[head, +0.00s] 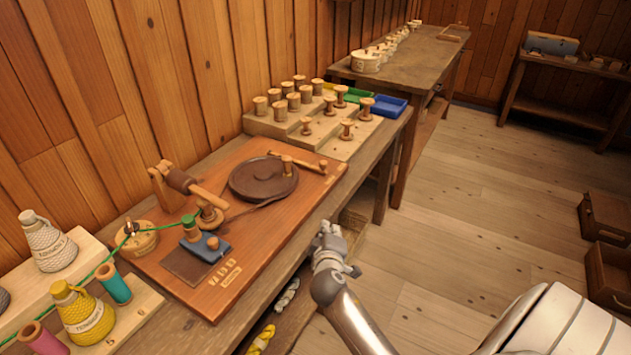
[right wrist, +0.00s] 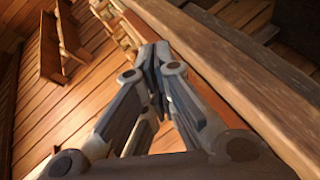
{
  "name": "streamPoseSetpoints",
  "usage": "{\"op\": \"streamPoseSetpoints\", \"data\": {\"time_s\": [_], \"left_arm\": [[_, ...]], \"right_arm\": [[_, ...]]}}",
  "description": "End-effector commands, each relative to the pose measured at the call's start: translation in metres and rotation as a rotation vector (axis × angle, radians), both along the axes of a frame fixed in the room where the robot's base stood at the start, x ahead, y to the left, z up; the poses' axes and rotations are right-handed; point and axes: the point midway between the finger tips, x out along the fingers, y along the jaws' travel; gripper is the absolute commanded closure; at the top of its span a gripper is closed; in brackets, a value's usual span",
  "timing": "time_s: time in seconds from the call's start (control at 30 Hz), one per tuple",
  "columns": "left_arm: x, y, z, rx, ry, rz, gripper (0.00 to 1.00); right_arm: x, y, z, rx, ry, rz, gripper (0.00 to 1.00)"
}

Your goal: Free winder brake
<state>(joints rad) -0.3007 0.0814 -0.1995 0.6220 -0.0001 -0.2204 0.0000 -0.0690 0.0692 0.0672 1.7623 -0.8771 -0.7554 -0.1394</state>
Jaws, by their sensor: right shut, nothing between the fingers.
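The winder stands on a reddish wooden board (head: 228,276) on the bench. It has a dark round wheel (head: 262,184) with a wooden bar across its far side, and a wooden crank (head: 163,178) at the left. A blue block with wooden knobs (head: 206,247) sits near the board's front, beside a brown pad. I cannot tell which part is the brake. My right gripper (head: 329,238) is shut and empty, to the right of the board near the bench's front edge. Its closed fingers also show in the right wrist view (right wrist: 154,60). My left gripper is out of view.
A stepped wooden rack (head: 336,147) with several spools stands behind the winder, next to blue (head: 388,106) and green trays. Yellow (head: 84,315) and white thread cones stand at the front left, with green thread running to the winder. Floor (head: 470,200) is open at right.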

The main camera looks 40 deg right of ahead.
Motion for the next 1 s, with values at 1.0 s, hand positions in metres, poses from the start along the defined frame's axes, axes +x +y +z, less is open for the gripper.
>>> {"op": "streamPoseSetpoints", "data": {"time_s": [1.0], "left_arm": [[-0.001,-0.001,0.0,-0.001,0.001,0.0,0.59]], "right_arm": [[0.102,-0.004,0.039,-0.444,-0.001,0.212,1.0]]}}
